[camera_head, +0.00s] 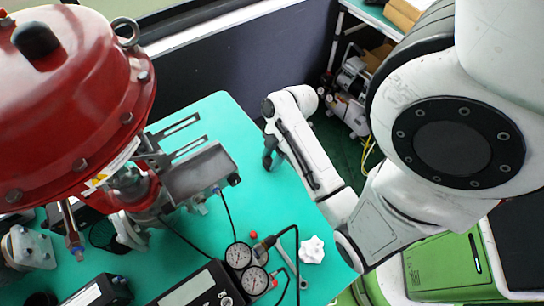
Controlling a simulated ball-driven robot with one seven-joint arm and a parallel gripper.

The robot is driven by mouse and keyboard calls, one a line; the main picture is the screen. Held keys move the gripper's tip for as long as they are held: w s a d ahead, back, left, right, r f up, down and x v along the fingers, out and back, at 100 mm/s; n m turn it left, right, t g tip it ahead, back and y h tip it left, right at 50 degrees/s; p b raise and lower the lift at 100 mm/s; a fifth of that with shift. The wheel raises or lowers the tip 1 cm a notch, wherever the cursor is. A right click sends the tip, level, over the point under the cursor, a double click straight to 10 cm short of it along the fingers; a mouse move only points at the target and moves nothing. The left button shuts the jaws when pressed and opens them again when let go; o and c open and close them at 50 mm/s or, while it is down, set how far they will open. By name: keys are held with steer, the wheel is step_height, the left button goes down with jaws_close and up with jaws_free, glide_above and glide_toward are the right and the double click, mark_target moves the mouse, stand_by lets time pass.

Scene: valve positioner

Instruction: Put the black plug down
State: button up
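My arm reaches in from the right, and its white end hangs over the far edge of the green table (275,205). My gripper (270,158) shows only as a small dark shape below the wrist. Its fingertips are too small and dark to tell whether they are open or shut. I cannot make out a separate black plug at the gripper. A black rounded cap (36,40) sits on top of the red valve actuator (75,100) at the left, well apart from my gripper.
A grey metal box (198,174) juts out beside the actuator. Two pressure gauges (239,256), a black cable connector (265,246), a wrench (284,265) and a white knob (312,250) lie near the front. The table between the box and my arm is clear.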

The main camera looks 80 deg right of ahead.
steer(key=o, duration=0.4)
steer(key=shift+p+v, duration=3.3)
steer(key=shift+v, duration=2.75)
